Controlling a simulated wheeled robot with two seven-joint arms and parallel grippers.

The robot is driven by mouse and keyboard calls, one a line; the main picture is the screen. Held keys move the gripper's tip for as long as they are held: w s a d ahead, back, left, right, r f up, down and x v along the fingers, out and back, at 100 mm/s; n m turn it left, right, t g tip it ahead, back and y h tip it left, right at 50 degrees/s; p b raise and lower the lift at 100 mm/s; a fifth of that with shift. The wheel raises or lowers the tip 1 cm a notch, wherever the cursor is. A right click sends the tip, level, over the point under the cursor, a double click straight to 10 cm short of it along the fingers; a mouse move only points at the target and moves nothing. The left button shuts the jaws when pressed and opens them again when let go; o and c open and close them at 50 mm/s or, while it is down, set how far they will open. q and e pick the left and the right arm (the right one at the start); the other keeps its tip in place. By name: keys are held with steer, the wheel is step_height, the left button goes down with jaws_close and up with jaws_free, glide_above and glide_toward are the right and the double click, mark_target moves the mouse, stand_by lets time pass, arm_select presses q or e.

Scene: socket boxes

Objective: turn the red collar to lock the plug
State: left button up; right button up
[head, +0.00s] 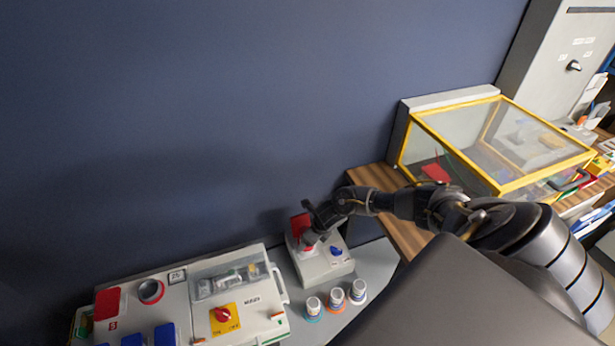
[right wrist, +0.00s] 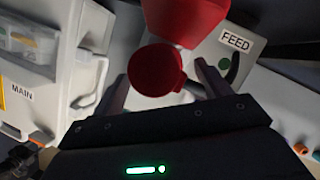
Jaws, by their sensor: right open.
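The red collar (right wrist: 157,70) is round with a dark red face and shows between the two fingers in the right wrist view. A larger red part (right wrist: 187,18), like a raised cover, is just above it; it also shows in the head view (head: 299,223). Both are on the light grey box marked FEED (head: 322,268). My right gripper (right wrist: 163,82) is open, with one finger on each side of the collar; I cannot tell whether they touch it. In the head view, my right gripper (head: 315,230) partly hides the collar. My left gripper is not in view.
A larger grey panel marked MAIN (head: 262,310) with a handle stands left of the box. Several small capped containers (head: 336,298) stand in front. A yellow-framed clear case (head: 500,140) is at the right. A dark wall rises behind.

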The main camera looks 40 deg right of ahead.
steer(key=shift+x, duration=0.75)
steer(key=shift+w+f, duration=0.15)
steer(key=shift+f, duration=0.05)
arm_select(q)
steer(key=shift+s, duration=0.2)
arm_select(e)
steer(key=shift+c, duration=0.9)
steer(key=c, duration=0.8)
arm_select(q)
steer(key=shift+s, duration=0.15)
